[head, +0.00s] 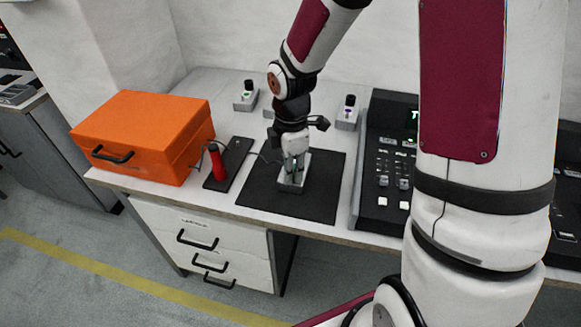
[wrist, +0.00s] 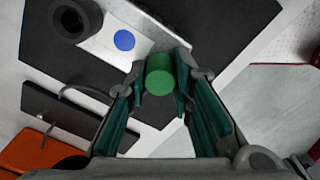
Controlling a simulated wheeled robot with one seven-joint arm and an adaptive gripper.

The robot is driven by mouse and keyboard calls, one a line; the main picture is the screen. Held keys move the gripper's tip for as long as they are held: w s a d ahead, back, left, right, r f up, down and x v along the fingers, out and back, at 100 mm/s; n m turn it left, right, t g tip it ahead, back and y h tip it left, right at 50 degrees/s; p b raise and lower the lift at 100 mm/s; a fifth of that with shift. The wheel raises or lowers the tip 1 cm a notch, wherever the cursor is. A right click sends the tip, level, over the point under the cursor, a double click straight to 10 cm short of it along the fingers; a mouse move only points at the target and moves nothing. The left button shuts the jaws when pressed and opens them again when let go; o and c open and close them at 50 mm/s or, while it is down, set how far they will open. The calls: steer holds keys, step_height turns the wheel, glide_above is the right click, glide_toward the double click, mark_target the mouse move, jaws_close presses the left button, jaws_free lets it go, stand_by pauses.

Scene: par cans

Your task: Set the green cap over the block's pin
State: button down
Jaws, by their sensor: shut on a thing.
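My gripper (head: 294,164) points down over the black mat in the head view. In the wrist view its teal fingers (wrist: 160,92) are shut on the green cap (wrist: 160,75), a short green cylinder. The pale grey block (head: 291,186) lies on the mat under the gripper. In the wrist view the block (wrist: 100,43) shows a blue dot (wrist: 124,40) and a black round piece with a dark centre (wrist: 76,18). The green cap appears at the block's near end. The pin is not visible, and I cannot tell whether the cap is around it or above it.
An orange case (head: 145,135) and a red-handled tool (head: 217,163) on a dark plate (head: 236,158) are left of the black mat (head: 325,190). A black control panel (head: 385,160) is on the right. Small grey blocks with black tops (head: 246,97) (head: 348,113) stand behind.

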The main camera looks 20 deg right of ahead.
steer(key=shift+f, duration=0.2)
steer(key=c, duration=1.3)
jaws_free()
step_height(320, 180, up, 12)
steer(key=shift+s+d+r+m+t+p, duration=0.1)
steer(key=shift+s+r+m+t+p, duration=0.85)
steer(key=shift+s+r+m, duration=2.65)
steer(key=shift+s+d+r+m+t+p, duration=0.1)
steer(key=shift+s+r+m+t+p, duration=0.3)
steer(key=shift+s+r+m+p, duration=3)
steer(key=shift+s+d+r+m+t+b, duration=0.1)
steer(key=shift+s+r+m+t+b, duration=0.5)
steer(key=shift+s+r+m, duration=3.15)
steer(key=s+f+n, duration=0.3)
steer(key=n, duration=0.1)
steer(key=shift+s+f, duration=0.3)
steer(key=shift+s, duration=0.05)
